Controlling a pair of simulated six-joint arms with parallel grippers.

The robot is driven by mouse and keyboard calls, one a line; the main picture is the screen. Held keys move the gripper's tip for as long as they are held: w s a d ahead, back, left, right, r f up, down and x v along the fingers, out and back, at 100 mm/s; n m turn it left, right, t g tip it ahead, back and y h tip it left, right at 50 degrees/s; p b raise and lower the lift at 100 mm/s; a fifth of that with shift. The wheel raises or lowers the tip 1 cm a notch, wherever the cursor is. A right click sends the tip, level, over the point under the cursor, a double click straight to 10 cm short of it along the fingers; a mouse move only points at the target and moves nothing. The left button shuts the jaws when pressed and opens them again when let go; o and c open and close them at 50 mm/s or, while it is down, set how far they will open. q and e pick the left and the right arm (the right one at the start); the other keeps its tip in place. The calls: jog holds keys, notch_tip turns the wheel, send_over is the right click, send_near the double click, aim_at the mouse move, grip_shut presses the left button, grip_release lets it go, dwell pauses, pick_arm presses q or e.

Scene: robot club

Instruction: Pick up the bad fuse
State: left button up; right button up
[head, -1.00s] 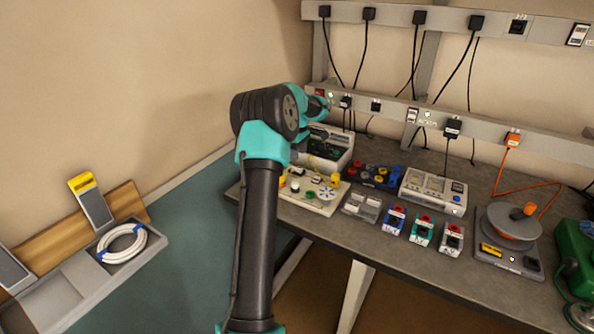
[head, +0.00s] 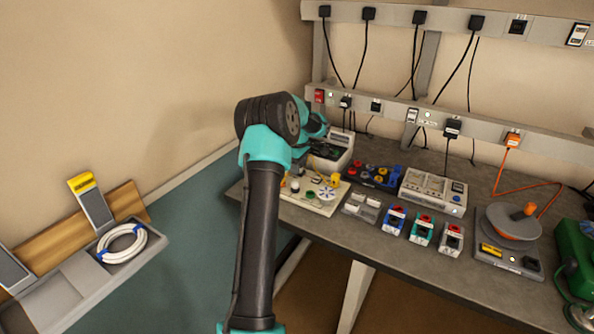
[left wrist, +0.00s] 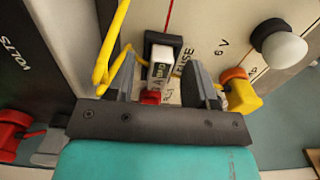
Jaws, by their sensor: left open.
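In the left wrist view, the fuse (left wrist: 160,72) is a small pale block with dark lettering, only partly readable. It sits in a black holder (left wrist: 151,37) on the cream board, beside the printed word FUSE. My left gripper (left wrist: 162,64) is open, with one finger on each side of the fuse. I cannot tell whether the fingers touch it. In the head view, the cream circuit board (head: 322,205) stands at the left end of the bench. My left arm hides the fuse and the fingertips there. My right gripper is not in view.
A yellow cable (left wrist: 112,40) loops close to the left finger.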

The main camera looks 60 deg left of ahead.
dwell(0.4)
pick_arm(q)
grip_shut()
jog(key=shift+r, duration=0.2)
dwell(0.3)
jog(key=shift+r, duration=1.45)
jog(key=shift+s+d+r, duration=0.1)
jog(key=shift+d+r, duration=0.1)
jog(key=s+d, duration=0.2)
jog(key=d, duration=0.2)
jog(key=s+d+r, duration=0.1)
jog(key=s+d, duration=0.2)
jog(key=d, duration=0.1)
jog(key=s+d, duration=0.3)
jog(key=d, duration=0.2)
jog(key=shift+s+d+r, duration=0.1)
jog(key=shift+s+r, duration=0.05)
jog(key=shift+r, duration=0.05)
